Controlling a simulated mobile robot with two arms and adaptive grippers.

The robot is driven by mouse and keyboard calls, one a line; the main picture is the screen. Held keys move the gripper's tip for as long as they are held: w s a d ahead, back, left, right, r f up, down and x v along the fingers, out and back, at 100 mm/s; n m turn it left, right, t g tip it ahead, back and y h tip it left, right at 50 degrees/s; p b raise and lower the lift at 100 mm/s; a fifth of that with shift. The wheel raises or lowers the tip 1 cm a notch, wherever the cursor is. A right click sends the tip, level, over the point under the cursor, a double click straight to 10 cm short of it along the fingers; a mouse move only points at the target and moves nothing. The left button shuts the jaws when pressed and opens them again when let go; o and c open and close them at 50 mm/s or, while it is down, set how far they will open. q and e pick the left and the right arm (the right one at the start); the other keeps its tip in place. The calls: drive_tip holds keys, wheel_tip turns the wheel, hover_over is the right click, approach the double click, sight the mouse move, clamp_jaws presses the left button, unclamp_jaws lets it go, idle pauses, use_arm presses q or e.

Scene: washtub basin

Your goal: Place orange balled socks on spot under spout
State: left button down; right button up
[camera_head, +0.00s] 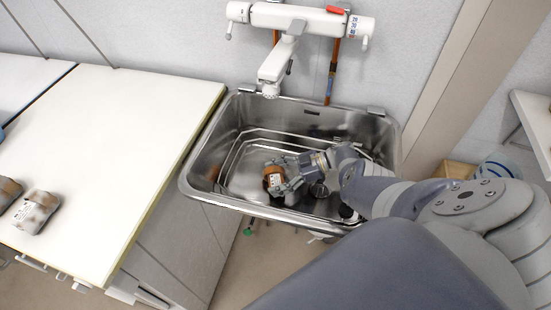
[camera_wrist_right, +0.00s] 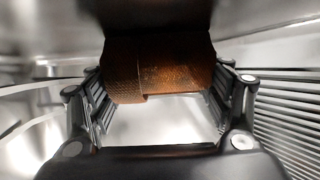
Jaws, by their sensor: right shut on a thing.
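The orange balled socks (camera_head: 273,180) are inside the steel basin (camera_head: 197,182), left of its middle. They also show in the right wrist view (camera_wrist_right: 160,68) as an orange, ribbed roll with a dark part above it. My right gripper (camera_head: 284,182) reaches in from the right and is shut on the socks, with one finger on each side of them in the wrist view (camera_wrist_right: 160,100). The white spout (camera_head: 276,68) hangs from the wall tap above the basin's back edge, behind the socks. The spot under the spout is not clearly marked. My left gripper is not in view.
A white counter (camera_head: 130,110) adjoins the basin on the left. Two grey-brown packed items (camera_head: 36,212) lie near its front left. A wire rack (camera_head: 240,146) lines the basin floor. A dark round thing (camera_head: 318,190) sits near the gripper. The basin's back left is clear.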

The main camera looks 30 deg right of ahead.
sight(280, 176)
drive_tip(key=shift+r, duration=0.1)
drive_tip(key=shift+f, duration=0.2)
drive_tip(key=o, duration=1.1)
drive_tip(key=shift+c, duration=0.2)
drive_tip(key=shift+r, duration=0.1)
drive_tip(key=shift+r, duration=0.2)
drive_tip(key=v, duration=0.7)
drive_tip(key=shift+s+d, duration=0.15)
drive_tip(key=shift+d, duration=0.05)
